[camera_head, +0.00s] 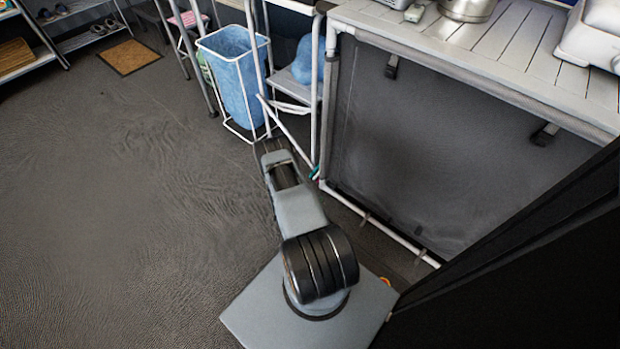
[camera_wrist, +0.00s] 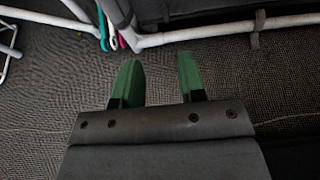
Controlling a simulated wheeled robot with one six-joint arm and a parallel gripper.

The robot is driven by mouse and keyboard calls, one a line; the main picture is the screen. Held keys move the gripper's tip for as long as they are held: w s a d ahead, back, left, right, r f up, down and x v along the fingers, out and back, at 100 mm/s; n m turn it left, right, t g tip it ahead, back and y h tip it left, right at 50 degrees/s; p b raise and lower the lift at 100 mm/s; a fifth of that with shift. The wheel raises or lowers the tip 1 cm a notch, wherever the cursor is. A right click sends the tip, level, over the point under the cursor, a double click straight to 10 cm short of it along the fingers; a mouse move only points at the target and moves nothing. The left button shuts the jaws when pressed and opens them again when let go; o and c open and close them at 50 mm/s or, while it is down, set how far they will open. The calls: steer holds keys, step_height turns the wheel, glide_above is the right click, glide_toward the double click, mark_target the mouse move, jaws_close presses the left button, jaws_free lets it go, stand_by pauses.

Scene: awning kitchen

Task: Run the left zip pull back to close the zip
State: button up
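My gripper (camera_wrist: 158,68) shows in the wrist view as two green fingers, apart, with only grey floor between them. It is open and empty. In the head view my arm is folded low over my base, and the fingers cannot be made out. A dark fabric front (camera_head: 420,150) hangs on the white-framed kitchen unit to the right of my arm. Small green and pink loops hang by the frame's lower left corner; the green loop (camera_wrist: 103,30) is ahead and left of my fingers, apart from them. I cannot make out a zip or tell whether these are pulls.
A white bottom rail (camera_wrist: 210,32) crosses ahead of my gripper. A blue bin (camera_head: 236,75) in a white wire frame and a folding stand (camera_head: 297,88) are left of the unit. A pot (camera_head: 467,8) stands on the slatted top. Carpet at left is clear.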

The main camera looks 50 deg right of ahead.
steer(key=w+d+r+m+g, duration=0.1)
steer(key=w+r+m+g, duration=0.1)
steer(key=r, duration=0.6)
steer(key=shift+w+m, duration=0.5)
steer(key=shift+w, duration=0.2)
steer(key=n+t, duration=0.2)
steer(key=n, duration=0.1)
glide_toward(335, 186)
steer(key=b+x, duration=0.5)
steer(key=x, duration=0.2)
steer(key=shift+a+f+b, duration=0.1)
steer(key=shift+f+b, duration=0.05)
steer(key=shift+b, duration=0.25)
steer(key=shift+d+f, duration=0.2)
steer(key=shift+d, duration=0.55)
jaws_close()
